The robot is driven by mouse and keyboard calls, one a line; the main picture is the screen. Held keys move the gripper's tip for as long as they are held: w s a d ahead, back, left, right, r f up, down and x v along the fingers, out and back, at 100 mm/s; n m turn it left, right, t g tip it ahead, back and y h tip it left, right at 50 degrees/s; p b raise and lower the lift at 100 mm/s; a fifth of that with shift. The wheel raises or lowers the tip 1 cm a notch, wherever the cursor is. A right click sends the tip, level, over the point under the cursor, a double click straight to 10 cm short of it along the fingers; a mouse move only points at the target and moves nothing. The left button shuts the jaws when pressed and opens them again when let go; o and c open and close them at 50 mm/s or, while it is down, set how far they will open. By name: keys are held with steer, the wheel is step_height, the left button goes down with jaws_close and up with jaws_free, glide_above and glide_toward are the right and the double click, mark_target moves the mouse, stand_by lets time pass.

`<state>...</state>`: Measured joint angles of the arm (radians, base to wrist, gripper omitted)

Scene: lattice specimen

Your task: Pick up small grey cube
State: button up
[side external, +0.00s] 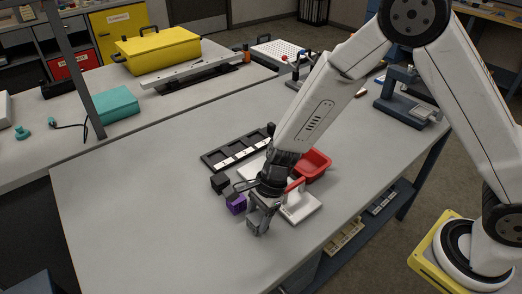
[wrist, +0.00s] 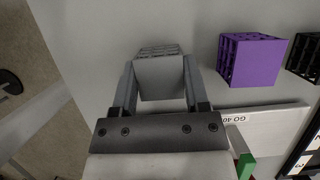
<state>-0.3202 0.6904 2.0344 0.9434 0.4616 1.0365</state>
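The small grey cube (wrist: 160,79) sits between the two fingers of my gripper (wrist: 160,84) in the wrist view. Its plain face is toward the camera and a lattice side shows at its far edge. The fingers lie against its left and right sides with no visible gap. In the side external view the grey cube (side external: 254,226) is at the fingertips of my gripper (side external: 258,211), which points down. It is at or very near the table top; I cannot tell whether it touches.
A purple cube (wrist: 254,62) and a black cube (side external: 220,183) stand close by. A white fixture (side external: 302,208), a red tray (side external: 316,163) and a black slotted rack (side external: 235,150) are behind or beside my gripper. The table's left front is clear.

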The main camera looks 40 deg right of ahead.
steer(key=c, duration=0.5)
steer(key=shift+r, duration=0.15)
steer(key=shift+r, duration=0.75)
steer(key=s+d+r, duration=0.5)
steer(key=s+r, duration=0.6)
steer(key=s, duration=0.2)
steer(key=shift+d+r, duration=0.1)
steer(key=shift+w, duration=0.1)
